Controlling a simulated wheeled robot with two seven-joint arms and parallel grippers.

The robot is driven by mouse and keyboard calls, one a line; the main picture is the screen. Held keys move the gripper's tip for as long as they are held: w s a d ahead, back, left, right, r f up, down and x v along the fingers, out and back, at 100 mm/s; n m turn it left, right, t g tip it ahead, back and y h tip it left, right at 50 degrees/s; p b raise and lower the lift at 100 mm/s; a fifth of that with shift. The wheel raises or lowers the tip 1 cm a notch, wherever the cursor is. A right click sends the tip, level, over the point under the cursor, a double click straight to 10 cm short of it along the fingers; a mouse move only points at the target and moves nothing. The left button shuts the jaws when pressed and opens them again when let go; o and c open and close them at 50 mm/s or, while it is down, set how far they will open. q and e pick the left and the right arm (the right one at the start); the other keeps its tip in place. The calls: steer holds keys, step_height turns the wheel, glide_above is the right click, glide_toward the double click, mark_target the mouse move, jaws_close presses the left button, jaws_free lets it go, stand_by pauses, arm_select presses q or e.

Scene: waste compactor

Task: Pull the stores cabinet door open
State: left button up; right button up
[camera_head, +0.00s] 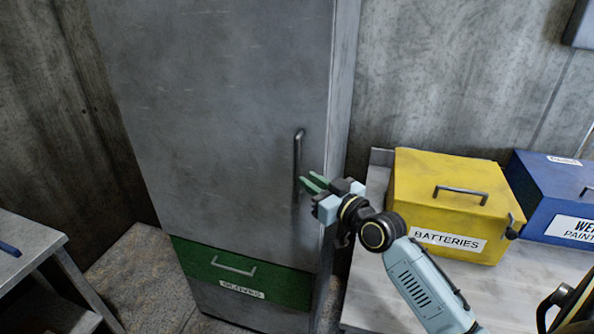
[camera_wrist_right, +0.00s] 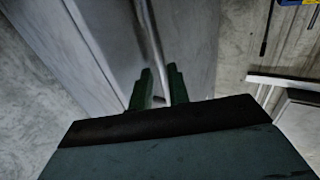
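The stores cabinet is a tall grey metal cabinet, and its plain door (camera_head: 220,110) looks shut. A vertical bar handle (camera_head: 298,165) sits near the door's right edge. The handle also shows in the right wrist view (camera_wrist_right: 153,40). My right gripper (camera_head: 314,183) is just right of the handle's lower part, its green fingers pointing left toward it. In the right wrist view the fingers (camera_wrist_right: 161,80) are apart, and the bar lines up with the gap between them. Whether the bar is inside the gap is unclear. My left gripper is out of view.
A green drawer (camera_head: 240,272) with a handle is below the door. A yellow batteries box (camera_head: 450,200) and a blue box (camera_head: 556,200) stand on a bench (camera_head: 385,300) at right, close to my right arm. Another bench (camera_head: 25,255) is at left. Floor shows between.

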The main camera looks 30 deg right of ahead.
mark_target(299, 174)
steer(key=w, duration=0.5)
steer(key=shift+w+a, duration=0.3)
steer(key=shift+a, duration=0.1)
steer(key=shift+c, duration=0.2)
jaws_close()
